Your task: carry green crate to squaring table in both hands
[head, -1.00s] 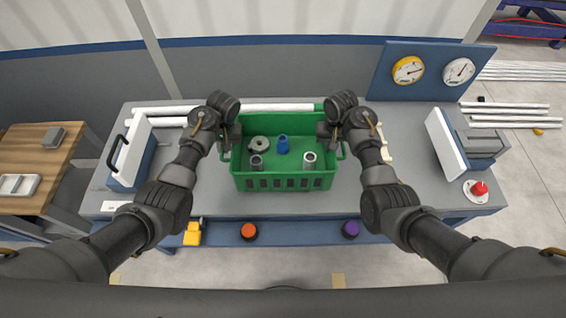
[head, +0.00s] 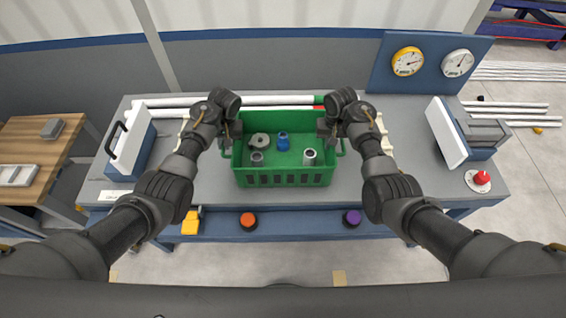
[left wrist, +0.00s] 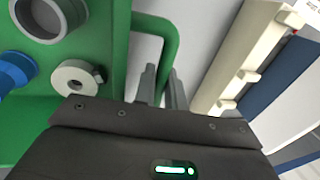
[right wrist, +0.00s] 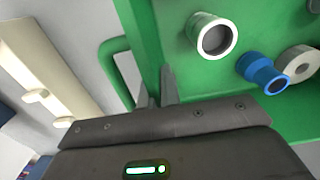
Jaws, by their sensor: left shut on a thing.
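The green crate (head: 285,178) is upright over the grey worktop in the middle of the head view. It holds a grey flanged ring (head: 260,140), a blue pipe fitting (head: 282,143) and two grey pipe pieces, one of them at the front right (head: 309,157). My left gripper (head: 228,142) is shut on the crate's left handle, whose green loop shows in the left wrist view (left wrist: 170,45). I cannot tell whether the crate's bottom touches the worktop.
White pipes (head: 275,100) lie behind the crate. A blue and white fixture (head: 130,150) stands left, another (head: 447,132) right, near a red button (head: 481,178). Two dials (head: 407,61) are at the back right. A wooden table (head: 35,155) is far left.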

